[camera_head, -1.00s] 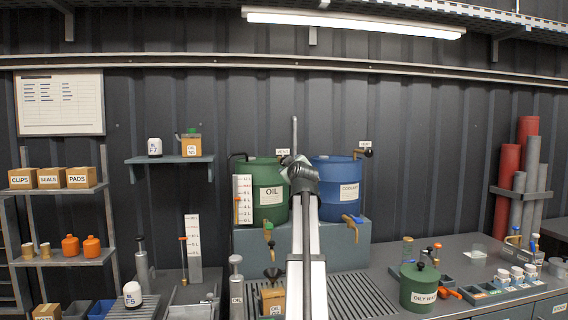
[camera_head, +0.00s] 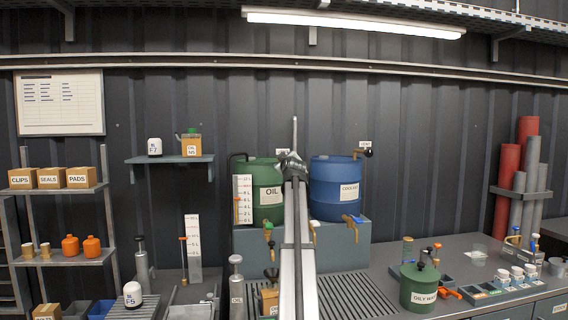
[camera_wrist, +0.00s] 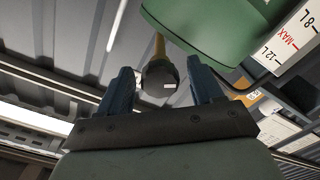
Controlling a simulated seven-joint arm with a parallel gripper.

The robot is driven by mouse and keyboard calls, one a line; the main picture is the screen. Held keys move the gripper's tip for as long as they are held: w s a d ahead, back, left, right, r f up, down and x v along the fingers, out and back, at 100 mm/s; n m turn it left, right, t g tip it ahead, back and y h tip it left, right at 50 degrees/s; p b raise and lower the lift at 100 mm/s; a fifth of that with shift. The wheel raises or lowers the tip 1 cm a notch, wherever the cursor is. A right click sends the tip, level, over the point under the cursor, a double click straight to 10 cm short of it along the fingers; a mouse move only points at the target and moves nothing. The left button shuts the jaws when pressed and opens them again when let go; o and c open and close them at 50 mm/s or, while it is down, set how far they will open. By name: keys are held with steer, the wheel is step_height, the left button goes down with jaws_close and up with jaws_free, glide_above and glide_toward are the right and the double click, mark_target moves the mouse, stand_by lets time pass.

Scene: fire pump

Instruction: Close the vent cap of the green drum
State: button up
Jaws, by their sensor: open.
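The green drum (camera_head: 262,170), labelled OIL, stands on a grey-blue stand at the middle of the head view. Its vent cap (camera_wrist: 160,77), a dark round knob on a brass stem, shows in the wrist view beside the drum's green wall (camera_wrist: 205,35). My gripper (camera_wrist: 160,75) is open, with one finger on each side of the cap and gaps visible; how deep the cap sits between them I cannot tell. In the head view my arm hides the drum's right edge and the cap; my gripper (camera_head: 291,160) shows only in part near the VENT sign.
A blue COOLANT drum (camera_head: 333,185) stands close on the right, with its own brass vent and dark knob (camera_head: 369,152). A level gauge (camera_head: 243,200) stands at the green drum's left. Brass taps (camera_head: 268,233) hang below. The dark wall is close behind.

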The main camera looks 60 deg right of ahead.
steer(key=shift+w+d, duration=0.1)
steer(key=shift+d, duration=0.05)
steer(key=shift+c, duration=0.3)
steer(key=c, duration=1)
steer(key=m, duration=0.5)
steer(key=shift+m, duration=0.3)
steer(key=m, duration=1.2)
steer(key=shift+d+m, duration=0.1)
steer(key=shift+m, duration=0.2)
steer(key=m, duration=0.5)
steer(key=shift+f+m, duration=0.1)
steer(key=shift+m, duration=0.2)
